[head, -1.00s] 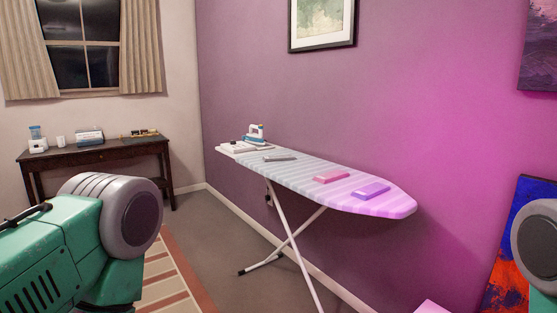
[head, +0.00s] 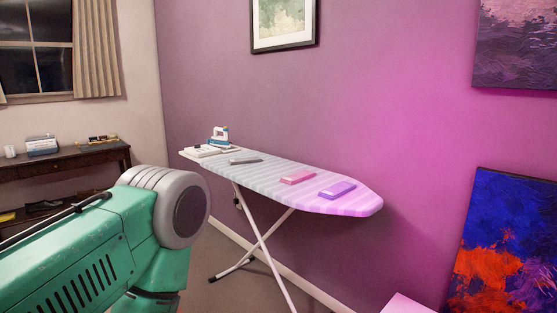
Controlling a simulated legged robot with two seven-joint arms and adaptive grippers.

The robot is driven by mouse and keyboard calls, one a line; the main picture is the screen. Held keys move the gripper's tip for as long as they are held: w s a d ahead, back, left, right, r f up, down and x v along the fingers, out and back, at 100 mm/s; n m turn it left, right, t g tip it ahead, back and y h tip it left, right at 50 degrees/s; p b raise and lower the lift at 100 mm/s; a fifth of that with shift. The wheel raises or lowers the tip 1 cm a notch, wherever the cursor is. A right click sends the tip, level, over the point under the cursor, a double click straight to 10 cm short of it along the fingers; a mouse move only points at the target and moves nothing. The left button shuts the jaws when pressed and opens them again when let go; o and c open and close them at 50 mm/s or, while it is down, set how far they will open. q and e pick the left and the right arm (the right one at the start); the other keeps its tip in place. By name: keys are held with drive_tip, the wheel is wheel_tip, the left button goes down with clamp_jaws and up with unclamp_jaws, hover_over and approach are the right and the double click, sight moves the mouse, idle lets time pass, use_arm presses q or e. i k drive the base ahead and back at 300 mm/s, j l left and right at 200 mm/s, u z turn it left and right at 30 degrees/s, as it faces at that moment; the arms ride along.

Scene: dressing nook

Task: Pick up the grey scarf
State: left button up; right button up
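A small flat grey folded cloth, which looks like the grey scarf (head: 246,161), lies on the ironing board (head: 222,171) toward its far left end. A pink folded cloth (head: 297,178) and a purple folded cloth (head: 337,190) lie in a row to its right on the same board. My green left arm shows at the lower left, well in front of the board and apart from it. Neither gripper is in view.
A white and teal iron (head: 220,136) stands at the board's far left end. A dark side table (head: 75,160) with small items is against the back wall. A colourful painting (head: 505,245) leans at the right. A pink-lit surface (head: 408,303) shows at the bottom.

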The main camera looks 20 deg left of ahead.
sight(252, 159)
drive_tip(key=i+j+z, duration=0.2)
drive_tip(key=j, duration=0.2)
drive_tip(key=i+j+z, duration=0.2)
drive_tip(key=j, duration=0.25)
drive_tip(key=j+z, duration=0.2)
drive_tip(key=j, duration=0.2)
drive_tip(key=i+j+z, duration=0.15)
drive_tip(key=j, duration=0.35)
